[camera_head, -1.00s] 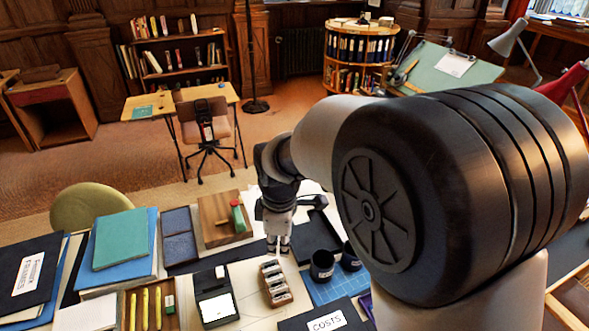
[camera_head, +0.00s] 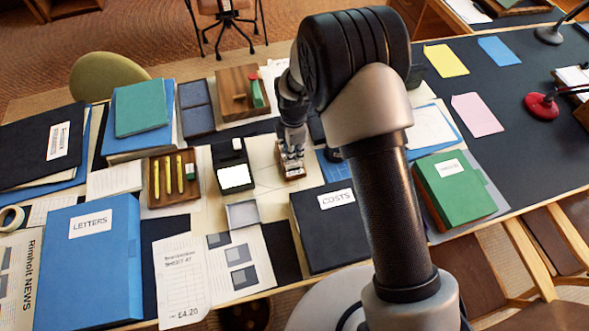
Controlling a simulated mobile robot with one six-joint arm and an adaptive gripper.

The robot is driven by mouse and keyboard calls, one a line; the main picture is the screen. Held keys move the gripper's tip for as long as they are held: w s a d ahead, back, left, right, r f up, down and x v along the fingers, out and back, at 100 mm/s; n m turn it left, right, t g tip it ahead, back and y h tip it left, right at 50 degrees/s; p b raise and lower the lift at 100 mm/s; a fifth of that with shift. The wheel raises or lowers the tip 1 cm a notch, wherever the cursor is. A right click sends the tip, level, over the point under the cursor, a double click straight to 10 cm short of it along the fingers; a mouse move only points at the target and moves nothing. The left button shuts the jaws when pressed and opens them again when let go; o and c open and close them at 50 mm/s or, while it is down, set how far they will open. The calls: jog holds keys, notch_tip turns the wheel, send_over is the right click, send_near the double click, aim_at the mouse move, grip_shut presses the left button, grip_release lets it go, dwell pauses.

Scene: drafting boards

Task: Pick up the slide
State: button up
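I cannot say for certain which thing is the slide. My gripper (camera_head: 291,163) points down in the middle of the table, right over a small wooden piece with pale knobs (camera_head: 293,175). The gripper hides most of this piece. The fingers reach down to it, but whether they touch or grip it is too small to tell. A small grey square tray (camera_head: 242,215) lies nearer the front, left of the gripper.
A black card machine (camera_head: 232,166) stands close left of my gripper. A black COSTS box (camera_head: 328,228) is in front. A pencil tray (camera_head: 173,178), blue LETTERS box (camera_head: 92,255) and green box (camera_head: 455,190) lie around. A wooden block with green-handled tool (camera_head: 240,92) is behind.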

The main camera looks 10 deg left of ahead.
aim_at(294, 168)
notch_tip(294, 168, down, 7)
jog(key=shift+d+f+b, duration=0.1)
jog(key=shift+f+b, duration=0.1)
jog(key=shift+b, duration=0.9)
jog(key=shift+s+r, duration=0.1)
grip_shut()
